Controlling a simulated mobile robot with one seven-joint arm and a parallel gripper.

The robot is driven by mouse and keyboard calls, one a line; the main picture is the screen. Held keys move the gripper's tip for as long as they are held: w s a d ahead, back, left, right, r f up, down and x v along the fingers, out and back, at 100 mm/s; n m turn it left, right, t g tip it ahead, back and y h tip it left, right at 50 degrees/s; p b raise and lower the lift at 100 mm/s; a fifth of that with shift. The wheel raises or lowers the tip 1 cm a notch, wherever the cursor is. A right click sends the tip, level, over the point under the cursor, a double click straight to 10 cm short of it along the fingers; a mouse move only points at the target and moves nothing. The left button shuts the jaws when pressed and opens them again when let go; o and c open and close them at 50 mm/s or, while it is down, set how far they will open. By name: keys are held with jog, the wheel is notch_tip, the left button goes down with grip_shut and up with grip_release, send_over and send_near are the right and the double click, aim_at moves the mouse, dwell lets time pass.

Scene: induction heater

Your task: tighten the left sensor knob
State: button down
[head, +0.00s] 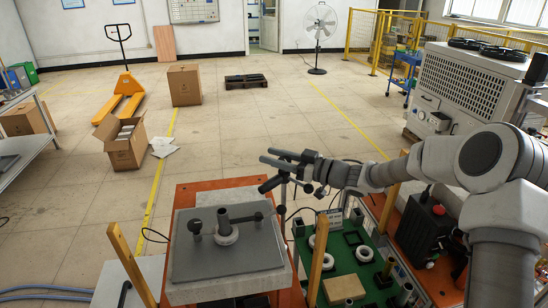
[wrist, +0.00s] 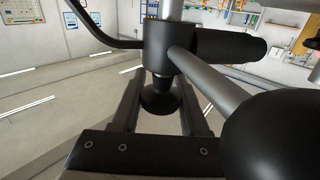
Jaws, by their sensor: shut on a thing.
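The left sensor (head: 269,184) is a black cylinder on a thin metal post, right of the heater plate in the head view. In the wrist view its black clamp body (wrist: 158,48) crosses the post, with a round black knob (wrist: 160,98) hanging below it. My gripper (head: 272,157) reaches in from the right, pointing left, at the height of the sensor clamp. In the wrist view my fingers stand on both sides of the knob, shut on it. The knob is hidden by my fingers in the head view.
The grey heater plate (head: 190,262) with a hub and a bar stands on an orange table at left. A green tray (head: 375,285) with rings and blocks lies right of it. Wooden posts (head: 317,262) stand close by. A large black ball (wrist: 270,135) fills the wrist view's lower right.

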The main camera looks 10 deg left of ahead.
jog(key=shift+w+f+m+t+b, duration=0.1)
jog(key=shift+m+t+b, duration=0.3)
jog(key=shift+t+b, duration=0.15)
jog(key=shift+w+d+m+t+h, duration=0.1)
jog(key=shift+m+t+h, duration=0.2)
jog(key=shift+t, duration=0.25)
jog(key=shift+c, duration=2.1)
grip_release()
jog(key=b+v, duration=0.2)
jog(key=v, duration=1.5)
jog(key=shift+d, duration=0.2)
